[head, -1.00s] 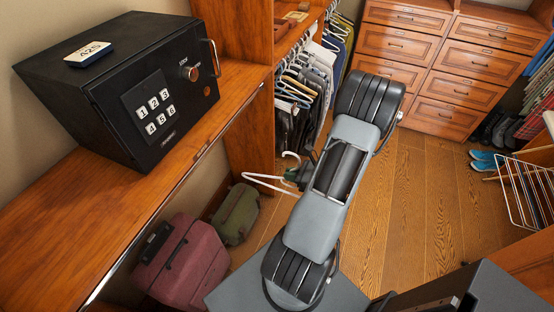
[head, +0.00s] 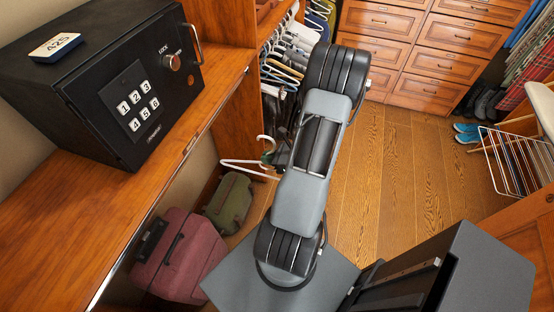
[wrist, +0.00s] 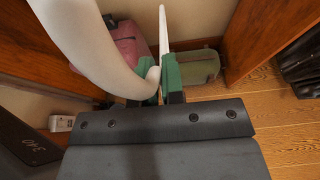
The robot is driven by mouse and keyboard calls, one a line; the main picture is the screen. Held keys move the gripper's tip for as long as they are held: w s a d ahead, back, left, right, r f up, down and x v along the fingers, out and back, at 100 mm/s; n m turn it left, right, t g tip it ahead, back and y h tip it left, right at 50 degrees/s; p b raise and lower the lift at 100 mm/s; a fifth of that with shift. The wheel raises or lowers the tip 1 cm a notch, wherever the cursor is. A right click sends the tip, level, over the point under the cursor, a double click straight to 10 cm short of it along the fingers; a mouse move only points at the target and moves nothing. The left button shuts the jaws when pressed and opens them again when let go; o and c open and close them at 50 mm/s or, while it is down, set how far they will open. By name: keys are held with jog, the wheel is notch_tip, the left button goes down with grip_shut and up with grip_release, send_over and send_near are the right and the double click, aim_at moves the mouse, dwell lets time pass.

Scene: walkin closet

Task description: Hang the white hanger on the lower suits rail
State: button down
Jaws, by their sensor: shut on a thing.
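The white hanger (head: 240,171) sticks out to the left of my arm in the head view, with its hook up, in the air above the floor. In the wrist view the hanger (wrist: 90,45) passes close to the camera at the left, and a thin white part runs up the middle. My gripper (wrist: 170,76) has green fingers shut on the hanger; in the head view it is mostly hidden behind my arm. Clothes on hangers (head: 285,65) hang under the shelf beyond, apart from my hanger. I cannot make out which rail is the lower suits rail.
A black safe (head: 120,85) stands on the wooden counter (head: 60,220) at left. A maroon suitcase (head: 180,255) and a green bag (head: 229,203) are below it. Drawers (head: 420,50) stand at the back. A wire rack (head: 515,160) is at right. The middle floor (head: 400,190) is clear.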

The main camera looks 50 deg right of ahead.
jog(key=w+a+f+b, duration=0.1)
jog(key=w+a, duration=0.4)
jog(key=w, duration=0.5)
jog(key=w+a+f+b, duration=0.2)
jog(key=w+a, duration=0.2)
jog(key=w, duration=0.7)
jog(key=shift+w+a, duration=0.15)
jog(key=shift+a, duration=0.2)
dwell(0.3)
dwell(0.3)
jog(key=c, duration=1.1)
grip_release()
jog(key=shift+c, duration=0.2)
jog(key=b+v, duration=0.1)
jog(key=v, duration=1.2)
jog(key=shift+s+d+r, duration=0.1)
jog(key=shift+s+d, duration=0.15)
jog(key=shift+s, duration=0.1)
